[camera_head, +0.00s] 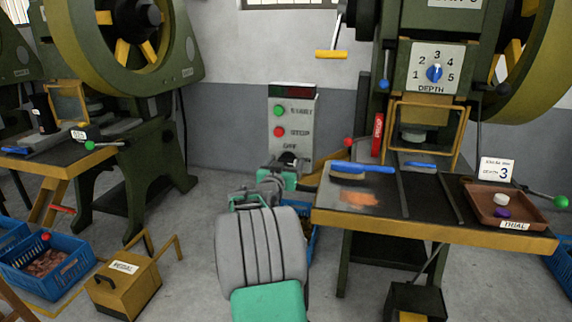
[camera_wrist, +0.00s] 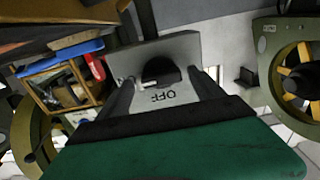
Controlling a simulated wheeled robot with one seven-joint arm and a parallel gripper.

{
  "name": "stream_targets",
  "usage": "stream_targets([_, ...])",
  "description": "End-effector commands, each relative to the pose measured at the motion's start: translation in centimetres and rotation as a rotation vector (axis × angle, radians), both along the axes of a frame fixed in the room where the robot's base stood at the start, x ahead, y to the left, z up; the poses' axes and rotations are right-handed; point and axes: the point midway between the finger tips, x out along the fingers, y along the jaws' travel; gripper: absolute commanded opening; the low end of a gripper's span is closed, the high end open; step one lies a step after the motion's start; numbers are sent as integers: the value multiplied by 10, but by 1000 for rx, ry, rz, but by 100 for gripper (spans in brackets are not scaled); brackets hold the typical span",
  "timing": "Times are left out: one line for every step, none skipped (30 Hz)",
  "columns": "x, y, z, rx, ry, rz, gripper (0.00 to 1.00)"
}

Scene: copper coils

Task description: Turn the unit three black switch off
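The grey control box (camera_head: 292,122) stands by the wall between two presses. It has a green start button (camera_head: 279,110), a red button (camera_head: 279,132) and an OFF label above a black switch (camera_head: 288,158). My gripper (camera_head: 287,168) is at the lower part of the box and partly hides the switch. In the wrist view, which is upside down, the black round switch (camera_wrist: 164,73) lies between my two open fingers (camera_wrist: 160,84). A pale mark on the switch points left, not at the OFF label. Whether a finger touches the switch is unclear.
A press table (camera_head: 430,232) stands close right of my arm, with a blue-handled brush (camera_head: 362,169), a brown tray (camera_head: 490,207) and a "3" card. Blue bins and a yellow box (camera_head: 124,282) are at left.

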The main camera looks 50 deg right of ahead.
Motion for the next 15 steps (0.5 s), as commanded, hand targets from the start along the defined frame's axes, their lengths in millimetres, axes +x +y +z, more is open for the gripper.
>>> stream_targets([0,0,0,0,0,0,72])
stream_targets([0,0,0,0,0,0,69])
stream_targets([0,0,0,0,0,0,66])
stream_targets([0,0,0,1,0,0,64])
stream_targets([0,0,0,0,0,0,61])
stream_targets([0,0,0,0,0,0,58])
stream_targets([0,0,0,1,0,0,55])
stream_targets([0,0,0,1,0,0,53])
stream_targets([0,0,0,1,0,0,50])
stream_targets([0,0,0,1,0,0,47])
stream_targets([0,1,0,1,0,0,45])
stream_targets([0,1,0,1,0,0,41])
stream_targets([0,1,0,1,0,1,39])
stream_targets([0,1,0,1,0,1,37])
stream_targets([0,1,0,1,0,1,33])
